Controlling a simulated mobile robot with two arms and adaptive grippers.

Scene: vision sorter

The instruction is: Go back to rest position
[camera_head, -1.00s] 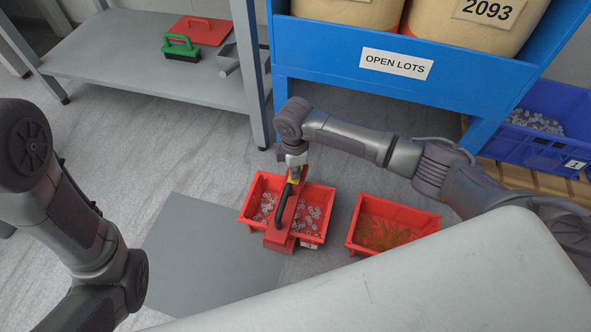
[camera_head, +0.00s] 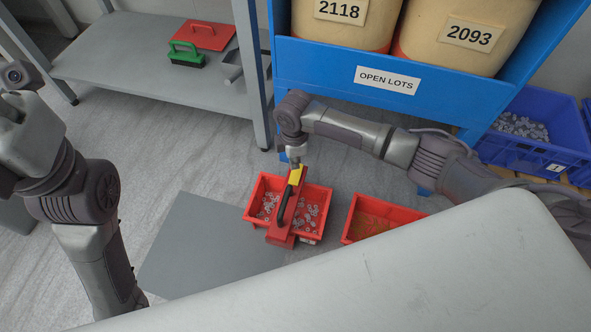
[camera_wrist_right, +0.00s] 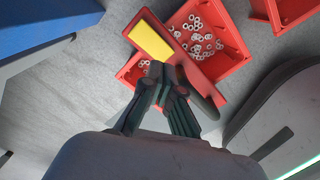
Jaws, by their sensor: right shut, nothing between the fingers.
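My right gripper (camera_wrist_right: 166,84) is shut and empty. In the wrist view its dark fingers are together just in front of a red bar-like tool (camera_wrist_right: 188,65) with a yellow pad and a black handle. I cannot tell whether they touch it. In the head view my right wrist is above the far end of this tool (camera_head: 283,232), which lies across a red bin (camera_head: 325,196) of small pale rings. The fingertips are hard to make out there. My left arm is at the left edge; its gripper's fingers do not show.
A second red bin (camera_head: 385,208) with brownish contents stands to the right, partly behind my pale body. A blue rack (camera_head: 345,75) stands behind my right arm. A grey shelf (camera_head: 130,65) is at the back left. A grey floor mat (camera_head: 205,250) lies clear between the arms.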

